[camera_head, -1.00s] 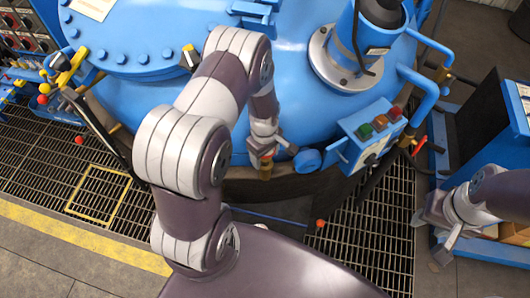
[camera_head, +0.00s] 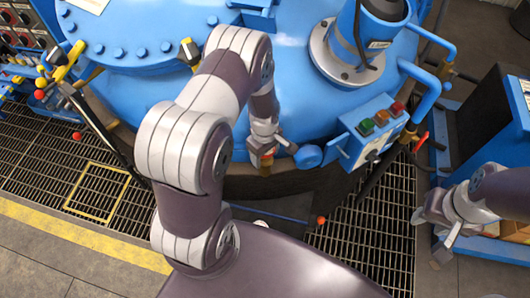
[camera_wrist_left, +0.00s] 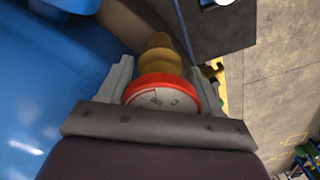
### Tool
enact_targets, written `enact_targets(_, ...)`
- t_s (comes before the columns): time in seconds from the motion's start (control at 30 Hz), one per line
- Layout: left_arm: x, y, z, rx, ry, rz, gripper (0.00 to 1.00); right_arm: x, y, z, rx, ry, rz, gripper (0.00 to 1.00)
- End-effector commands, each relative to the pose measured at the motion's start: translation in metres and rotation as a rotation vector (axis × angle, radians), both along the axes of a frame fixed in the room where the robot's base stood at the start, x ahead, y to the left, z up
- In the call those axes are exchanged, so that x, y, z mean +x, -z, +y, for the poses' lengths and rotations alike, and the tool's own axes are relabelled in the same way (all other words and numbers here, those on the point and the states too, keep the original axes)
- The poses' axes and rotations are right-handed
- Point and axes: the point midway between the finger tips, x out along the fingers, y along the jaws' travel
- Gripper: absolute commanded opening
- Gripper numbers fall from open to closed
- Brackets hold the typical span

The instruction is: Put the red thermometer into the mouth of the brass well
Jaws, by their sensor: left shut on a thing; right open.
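My left gripper (camera_head: 263,148) is at the front rim of the blue furnace lid (camera_head: 290,105). In the left wrist view its two fingers are closed on either side of the red thermometer (camera_wrist_left: 160,80), which has a red rim and a pale round dial. The ringed brass well (camera_wrist_left: 158,50) is directly beyond the thermometer, in line with it. In the head view a bit of brass shows just under the gripper. The thermometer's stem and the well's mouth are hidden, so I cannot tell whether they meet. My right gripper (camera_head: 446,240) is open and empty at the right.
A blue cylinder (camera_head: 365,40) rises from the lid. Dark floor grating (camera_head: 360,230) lies below. A blue cabinet (camera_head: 500,120) is at the right.

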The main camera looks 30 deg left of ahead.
Motion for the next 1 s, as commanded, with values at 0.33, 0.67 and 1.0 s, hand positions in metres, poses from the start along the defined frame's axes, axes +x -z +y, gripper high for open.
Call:
enact_targets(0.33,0.0003,0.0041,0.0000,0.000,0.000,-0.001,0.81,0.0001,0.0031,0.0000,0.000,0.000,0.000,0.43)
enact_targets(0.67,0.0028,0.0032,0.0004,0.001,0.000,-0.008,0.94,0.0000,0.0032,0.0000,0.000,0.000,0.000,0.43)
enact_targets(1.0,0.0048,0.0024,0.0008,0.003,-0.001,-0.014,0.94,0.0000,0.0032,0.0000,0.000,0.000,0.000,0.43)
